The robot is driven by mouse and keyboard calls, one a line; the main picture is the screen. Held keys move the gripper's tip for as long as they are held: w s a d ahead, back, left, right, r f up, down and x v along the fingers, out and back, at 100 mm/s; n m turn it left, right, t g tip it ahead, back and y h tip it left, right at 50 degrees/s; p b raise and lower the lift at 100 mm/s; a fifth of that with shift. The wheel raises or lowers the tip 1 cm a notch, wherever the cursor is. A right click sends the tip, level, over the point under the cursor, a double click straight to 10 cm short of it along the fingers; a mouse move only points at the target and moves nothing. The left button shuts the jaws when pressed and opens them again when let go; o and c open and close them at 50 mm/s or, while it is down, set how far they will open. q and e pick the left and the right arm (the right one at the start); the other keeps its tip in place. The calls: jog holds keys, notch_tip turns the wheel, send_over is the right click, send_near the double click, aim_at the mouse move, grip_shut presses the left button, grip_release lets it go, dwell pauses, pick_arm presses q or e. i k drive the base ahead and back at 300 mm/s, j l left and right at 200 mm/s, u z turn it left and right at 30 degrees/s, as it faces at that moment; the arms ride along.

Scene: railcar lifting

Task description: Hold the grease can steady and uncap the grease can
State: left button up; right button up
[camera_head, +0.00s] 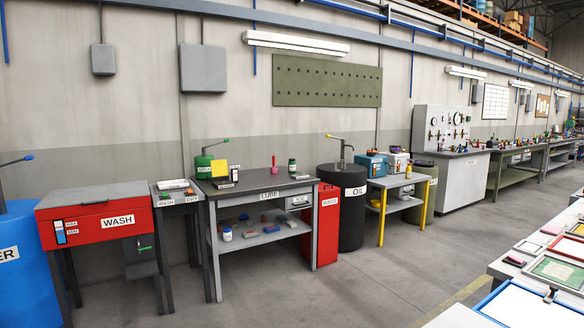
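No gripper of mine is in view. The grey lube bench (262,192) with a LUBE label stands against the wall, left of the middle. A small dark green can (292,167) with a light band stands upright on its top at the back right. It may be the grease can, but it is too small to read. A larger green container (204,164) with a pump handle stands at the bench's back left. A white jar (227,234) with a blue lid stands on the lower shelf. Whether the small can is capped is too small to tell.
A red wash unit (95,217) and blue drum (20,268) stand left. A red bin (328,223) and black OIL drum (352,212) stand right of the bench. A table with trays (510,300) borders the lower right. The floor (385,290) between is open.

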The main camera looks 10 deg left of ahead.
aim_at(292, 165)
jog(key=i+u, duration=0.3)
jog(key=i, duration=0.25)
jog(key=i+u, duration=0.3)
jog(key=i, duration=0.25)
jog(key=i+u, duration=0.25)
jog(key=i, duration=0.9)
jog(key=i+z, duration=0.5)
jog(key=i+j+z, duration=0.1)
jog(key=i+z, duration=0.4)
jog(key=i+l+z, duration=0.1)
jog(key=i+z, duration=0.2)
jog(key=i, duration=0.25)
jog(key=i+z, duration=0.35)
jog(key=i, duration=0.2)
